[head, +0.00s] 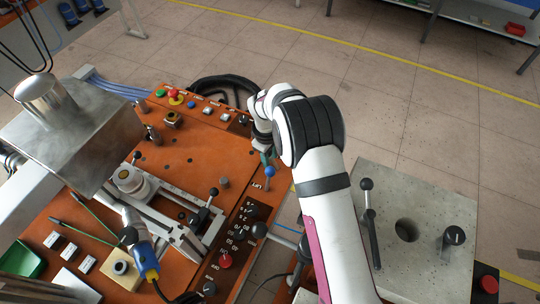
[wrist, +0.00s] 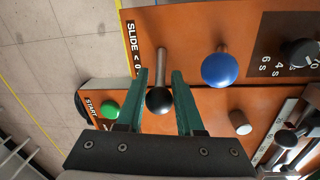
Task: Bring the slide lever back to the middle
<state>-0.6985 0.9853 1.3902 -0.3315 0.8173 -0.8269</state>
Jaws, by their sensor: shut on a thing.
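The slide lever (wrist: 159,99) is a metal rod with a black ball knob, next to the "SLIDE" label on the orange panel (wrist: 190,28). In the wrist view the rod runs from the panel down to the knob, with the knob nearest the camera. My gripper (wrist: 160,76) has its two green fingers on either side of the lever, shut on it. In the head view my gripper (head: 265,157) is at the panel's right edge, and the slide lever is hidden there by my arm. How far the lever leans is hard to tell.
A blue-knobbed lever (wrist: 219,69) stands close to the right of my fingers; it also shows in the head view (head: 270,172), by the "LIFT" label. A green start button (wrist: 110,109) lies left of my fingers. A dark peg (wrist: 240,123) and dials (wrist: 299,53) are further right.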

